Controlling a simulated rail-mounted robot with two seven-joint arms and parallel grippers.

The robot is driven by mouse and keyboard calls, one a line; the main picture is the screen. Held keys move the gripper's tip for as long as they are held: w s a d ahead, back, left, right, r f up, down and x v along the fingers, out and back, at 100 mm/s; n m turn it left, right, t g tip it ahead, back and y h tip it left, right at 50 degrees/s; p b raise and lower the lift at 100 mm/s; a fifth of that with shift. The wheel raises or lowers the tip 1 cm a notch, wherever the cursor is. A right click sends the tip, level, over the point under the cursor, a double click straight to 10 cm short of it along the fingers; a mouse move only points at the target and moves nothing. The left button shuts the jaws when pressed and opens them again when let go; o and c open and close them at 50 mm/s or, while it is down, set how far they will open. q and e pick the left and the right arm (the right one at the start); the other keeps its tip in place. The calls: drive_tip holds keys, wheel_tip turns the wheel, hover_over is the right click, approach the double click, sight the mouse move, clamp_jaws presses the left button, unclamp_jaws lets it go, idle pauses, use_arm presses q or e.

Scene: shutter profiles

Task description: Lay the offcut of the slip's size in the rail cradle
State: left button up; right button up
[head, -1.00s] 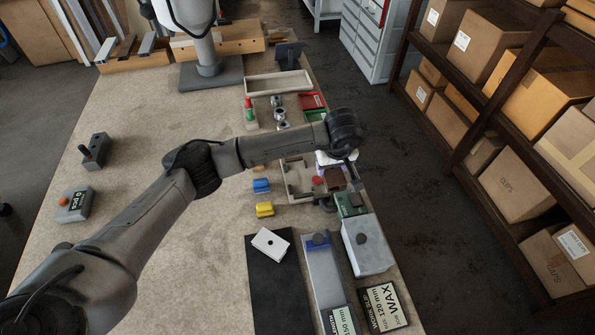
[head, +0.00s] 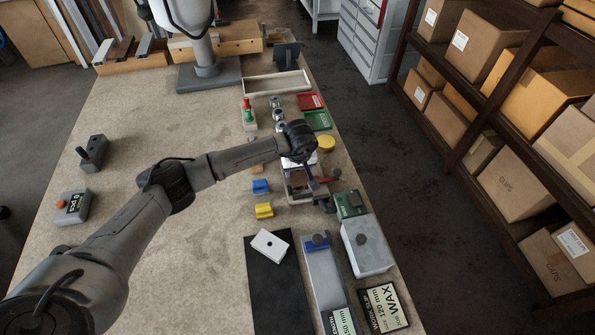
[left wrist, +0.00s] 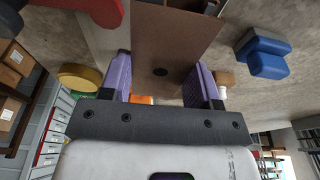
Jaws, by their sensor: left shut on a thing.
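My left gripper (head: 299,166) is over the pale tray-like fixture (head: 289,197) at the right side of the bench. In the left wrist view its purple fingers (left wrist: 161,88) are shut on a flat brown piece (left wrist: 165,35) with a dark round spot. The brown piece (head: 297,181) shows in the head view just below the gripper, above or in the fixture; I cannot tell whether it touches. The work slip (head: 383,305) is a dark card reading WAX and 120 mm. I cannot tell for sure which fixture is the rail cradle. My right gripper is out of view.
A red handle (head: 322,180) and a green block (head: 350,204) stand beside the fixture. Blue (head: 260,186) and yellow (head: 264,211) blocks lie left of it. A white holed block (head: 270,244) lies on a black mat (head: 272,300). The bench's middle is clear.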

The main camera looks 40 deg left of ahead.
use_arm(q)
drive_tip(key=shift+f, duration=0.9)
drive_tip(key=shift+f, duration=0.1)
drive_tip(key=o, duration=0.7)
drive_tip(key=shift+o, duration=0.2)
